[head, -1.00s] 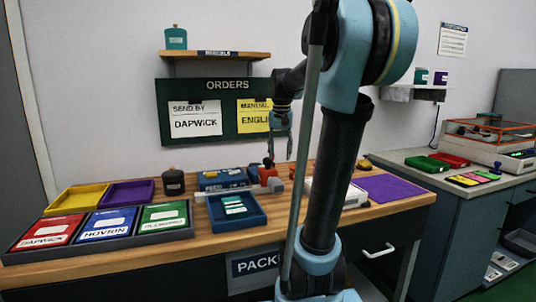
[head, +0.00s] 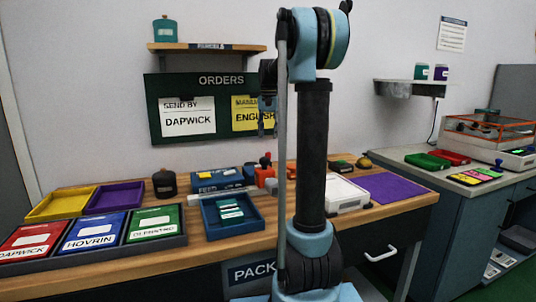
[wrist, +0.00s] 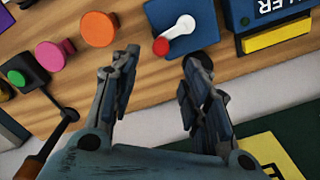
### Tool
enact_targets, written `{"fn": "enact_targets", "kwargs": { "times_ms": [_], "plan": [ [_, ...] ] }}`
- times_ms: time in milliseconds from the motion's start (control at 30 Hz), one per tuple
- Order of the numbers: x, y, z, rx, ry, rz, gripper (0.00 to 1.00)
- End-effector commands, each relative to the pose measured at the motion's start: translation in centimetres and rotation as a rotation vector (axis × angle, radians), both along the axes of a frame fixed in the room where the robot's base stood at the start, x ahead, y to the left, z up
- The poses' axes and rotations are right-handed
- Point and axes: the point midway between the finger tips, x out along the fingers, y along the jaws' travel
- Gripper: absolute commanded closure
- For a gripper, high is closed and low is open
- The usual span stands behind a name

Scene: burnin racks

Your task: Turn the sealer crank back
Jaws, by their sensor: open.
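The crank (wrist: 179,30) is a white arm with a red knob at its end, on a blue block in the wrist view. Beside it stands a blue machine (wrist: 262,12) with partly cut-off lettering ending in "LER" and a yellow strip. My gripper (wrist: 158,88) is open and empty, its two fingers apart below the crank in the picture and not touching it. In the head view my gripper (head: 267,115) is partly hidden behind my arm, in front of the orders board. A blue machine (head: 217,181) stands on the bench below it.
An orange disc (wrist: 98,28), a pink knob (wrist: 50,56) and a green button (wrist: 16,77) lie left of the crank. A blue tray (head: 212,224), dark pot (head: 165,183) and white device (head: 346,194) share the bench. The orders board (head: 160,130) hangs behind.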

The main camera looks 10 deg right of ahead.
Motion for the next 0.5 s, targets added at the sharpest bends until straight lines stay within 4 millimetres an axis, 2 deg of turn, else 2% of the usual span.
{"fn": "enact_targets", "kwargs": {
  "times_ms": [300,500],
  "plan": [
    [0.0,0.3,-5.6,0.000,0.000,0.004,0.57],
    [0.0,0.3,-8.0,0.000,0.000,0.004,0.57]
  ]
}}
